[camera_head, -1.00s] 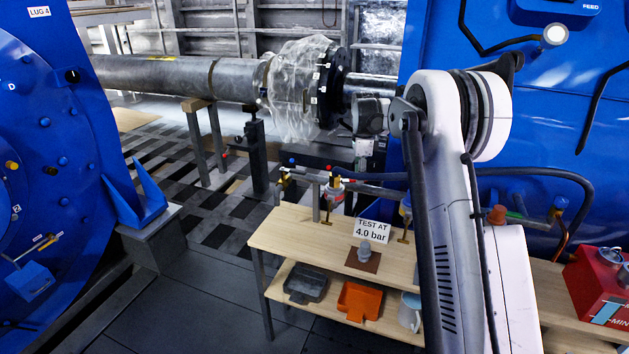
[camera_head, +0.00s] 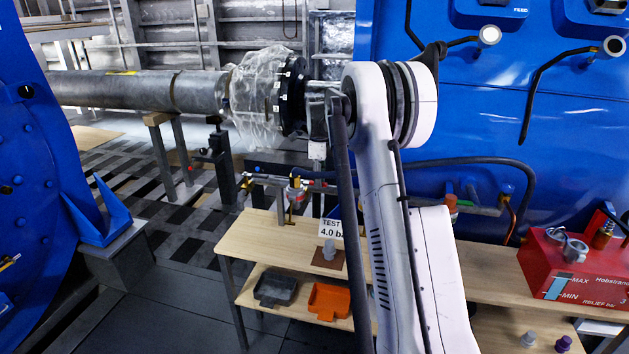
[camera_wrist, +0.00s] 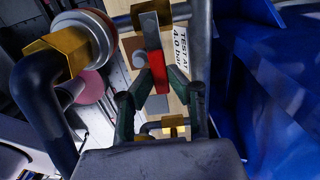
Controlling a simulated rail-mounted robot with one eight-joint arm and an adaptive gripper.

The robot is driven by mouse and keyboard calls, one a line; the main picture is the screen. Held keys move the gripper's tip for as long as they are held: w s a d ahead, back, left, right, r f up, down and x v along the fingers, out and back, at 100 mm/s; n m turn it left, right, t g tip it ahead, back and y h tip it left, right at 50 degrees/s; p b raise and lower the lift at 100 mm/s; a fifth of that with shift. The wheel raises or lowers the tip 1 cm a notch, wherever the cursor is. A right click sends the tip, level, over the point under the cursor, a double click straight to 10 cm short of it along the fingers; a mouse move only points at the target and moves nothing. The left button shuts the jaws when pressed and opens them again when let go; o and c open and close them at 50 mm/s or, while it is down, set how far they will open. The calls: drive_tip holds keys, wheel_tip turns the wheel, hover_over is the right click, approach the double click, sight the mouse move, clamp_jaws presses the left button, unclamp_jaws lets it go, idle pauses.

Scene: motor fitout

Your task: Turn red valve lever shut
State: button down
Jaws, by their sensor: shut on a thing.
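The red valve lever (camera_wrist: 156,68) shows in the wrist view as a narrow red bar with a grey part above it, between the fingers of my gripper (camera_wrist: 169,88). My gripper is shut on the lever, though the exact contact is hard to see. Brass-coloured fittings and dark pipe lie around it. In the head view, my arm hides the gripper, and I cannot make out the lever there. A small valve assembly (camera_head: 295,188) with red and brass parts stands on the pipework behind the bench. The "TEST AT 4.0 bar" sign (camera_head: 331,228) is partly covered by my arm.
A red relief box (camera_head: 560,268) stands right. Blue housings flank the space; a wrapped flange (camera_head: 262,100) is behind.

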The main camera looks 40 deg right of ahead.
drive_tip(key=c, duration=1.7)
unclamp_jaws()
drive_tip(key=shift+o, duration=0.2)
wheel_tip(320, 180, up, 12)
